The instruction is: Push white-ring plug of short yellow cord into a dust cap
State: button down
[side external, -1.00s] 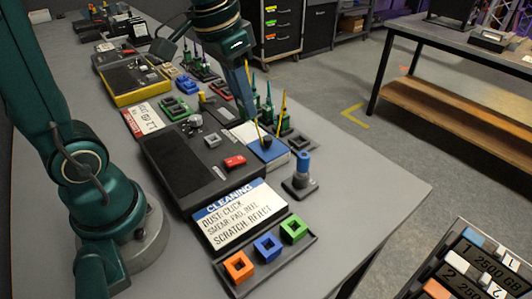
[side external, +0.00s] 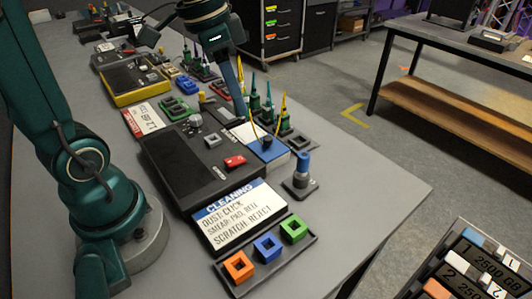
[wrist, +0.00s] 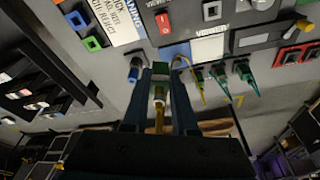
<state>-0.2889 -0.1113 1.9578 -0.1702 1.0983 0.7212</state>
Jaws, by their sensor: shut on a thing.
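My gripper (wrist: 161,95) is shut on the plug of a short yellow cord (wrist: 159,122); the held plug (wrist: 159,93) shows a pale ring between the fingers in the wrist view. In the side view my gripper (side external: 243,118) is above the blue block (side external: 280,158), and the held plug is hard to make out there. Small square caps lie in a tray near the front: orange (side external: 238,266), blue (side external: 267,247) and green (side external: 293,229). Each has a dark square opening. I cannot tell whether the held plug touches anything.
A blue-topped post (side external: 302,165) stands right of the blue block. Upright teal and yellow plugs (side external: 284,105) stand behind it. A dark case (side external: 185,165) with a red switch (side external: 234,161) and a cleaning sign (side external: 240,215) lie to the left. The bench's front right corner is clear.

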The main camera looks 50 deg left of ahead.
jog(key=m, duration=0.2)
jog(key=d+m, duration=0.1)
jog(key=shift+s+f+m+h, duration=0.2)
jog(key=shift+m+h, duration=0.2)
jog(key=s+d+f+m+g, duration=0.3)
jog(key=d+m, duration=0.4)
jog(key=m, duration=0.8)
jog(key=m+g+y, duration=0.2)
jog(key=m, duration=1.1)
send_near(236, 270)
jog(key=shift+a+x, duration=0.2)
jog(key=shift+x, duration=1.65)
jog(key=shift+w+f, duration=0.1)
jog(key=shift+f, duration=0.8)
jog(key=c, duration=0.6)
grip_release()
